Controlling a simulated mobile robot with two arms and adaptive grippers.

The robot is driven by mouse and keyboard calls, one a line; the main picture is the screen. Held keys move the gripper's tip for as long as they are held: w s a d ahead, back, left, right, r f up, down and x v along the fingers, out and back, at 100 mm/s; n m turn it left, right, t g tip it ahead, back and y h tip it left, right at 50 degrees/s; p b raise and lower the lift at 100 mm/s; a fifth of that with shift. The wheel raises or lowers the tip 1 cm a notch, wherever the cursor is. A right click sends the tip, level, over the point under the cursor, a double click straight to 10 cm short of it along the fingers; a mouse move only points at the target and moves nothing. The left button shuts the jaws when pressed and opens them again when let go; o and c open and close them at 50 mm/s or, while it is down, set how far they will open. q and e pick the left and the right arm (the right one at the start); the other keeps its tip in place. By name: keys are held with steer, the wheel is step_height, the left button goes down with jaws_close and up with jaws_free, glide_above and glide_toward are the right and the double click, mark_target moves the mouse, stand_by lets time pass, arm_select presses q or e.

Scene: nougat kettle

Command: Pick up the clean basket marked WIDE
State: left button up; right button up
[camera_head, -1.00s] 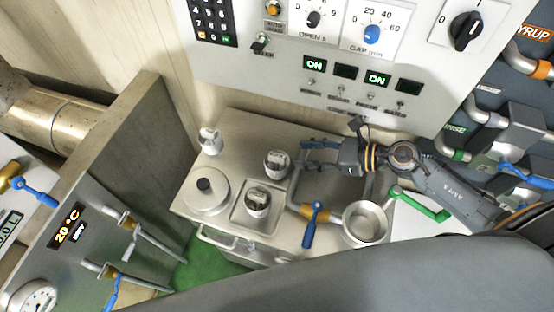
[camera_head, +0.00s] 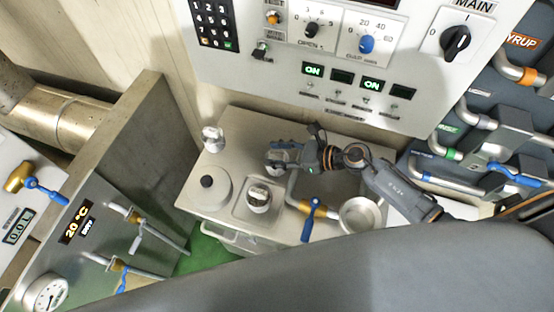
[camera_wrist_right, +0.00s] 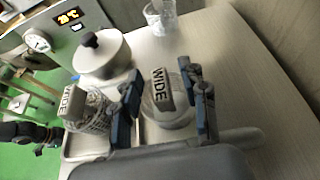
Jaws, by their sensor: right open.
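A basket marked WIDE (camera_wrist_right: 165,108) stands between the open fingers of my right gripper (camera_wrist_right: 163,100) in the right wrist view; I cannot tell if they touch it. In the head view my right gripper (camera_head: 285,158) mostly covers this basket. A second basket marked WIDE (camera_wrist_right: 88,112), with a mesh-like wall, stands in a shallow tray to its left; it also shows in the head view (camera_head: 258,198). I cannot tell from its surface how clean either is.
A lidded pot (camera_head: 208,191) stands left of the tray (camera_head: 240,216). Another small vessel (camera_head: 212,139) is at the back left. A blue-handled valve (camera_head: 311,216) and a saucepan (camera_head: 360,214) are at the right. The control panel (camera_head: 300,85) rises behind the counter.

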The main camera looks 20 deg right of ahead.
jaws_close()
